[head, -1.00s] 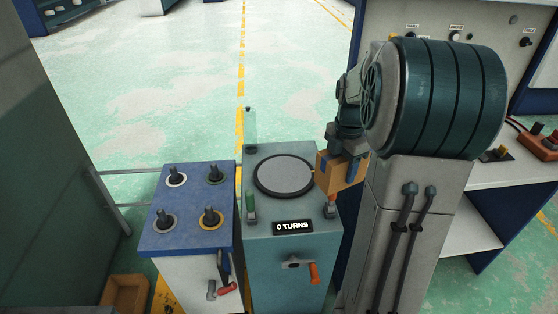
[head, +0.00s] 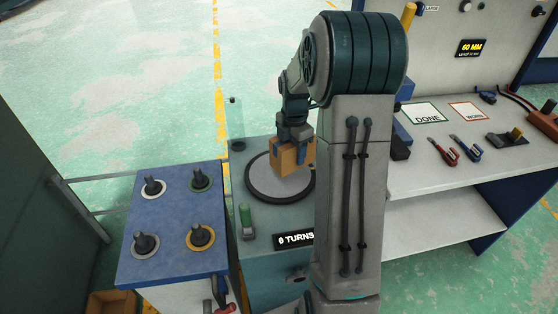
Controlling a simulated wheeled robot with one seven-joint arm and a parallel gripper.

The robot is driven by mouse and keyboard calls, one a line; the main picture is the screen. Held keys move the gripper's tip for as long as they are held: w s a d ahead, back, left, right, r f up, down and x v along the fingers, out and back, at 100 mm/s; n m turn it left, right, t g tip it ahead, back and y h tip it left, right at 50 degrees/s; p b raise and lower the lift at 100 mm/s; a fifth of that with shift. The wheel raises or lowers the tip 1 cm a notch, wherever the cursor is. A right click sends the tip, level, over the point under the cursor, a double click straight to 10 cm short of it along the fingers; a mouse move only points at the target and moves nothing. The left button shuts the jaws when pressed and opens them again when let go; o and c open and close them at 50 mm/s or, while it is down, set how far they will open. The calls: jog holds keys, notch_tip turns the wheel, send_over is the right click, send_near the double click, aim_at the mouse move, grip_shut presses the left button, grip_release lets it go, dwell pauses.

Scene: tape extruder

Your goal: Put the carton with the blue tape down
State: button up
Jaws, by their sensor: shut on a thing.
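A brown carton (head: 287,160) is held in my gripper (head: 291,146), over the right part of the round grey turntable (head: 262,184). My gripper is shut on the carton from above. I cannot tell whether the carton's underside touches the turntable. A blue patch shows at the carton's left side, but I cannot tell whether it is tape or a finger. My arm column hides the right part of the turntable's machine.
A blue stand (head: 170,240) with several black knobs is left of the turntable. A white bench (head: 450,175) at right holds DONE (head: 426,113) and WORK (head: 468,111) mats and pliers-like tools. An open brown bin (head: 112,302) sits at bottom left.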

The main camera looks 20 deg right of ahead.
jog(key=w, duration=0.1)
jog(key=w+a+f, duration=0.2)
jog(key=shift+w+a+f, duration=0.25)
jog(key=shift+f, duration=2.1)
jog(key=o, duration=1.3)
notch_tip(320, 180, up, 12)
jog(key=f, duration=0.1)
jog(key=s+a+r+m+t, duration=0.1)
jog(key=s+a+r+m, duration=0.3)
jog(key=s+m, duration=0.15)
jog(key=s+a+r+m, duration=0.3)
jog(key=s+a+m, duration=0.15)
jog(key=s, duration=0.25)
jog(key=s+a+m+t, duration=0.1)
jog(key=s+a+m, duration=0.2)
jog(key=s+m, duration=0.7)
jog(key=s, duration=0.3)
jog(key=shift+f+p, duration=0.35)
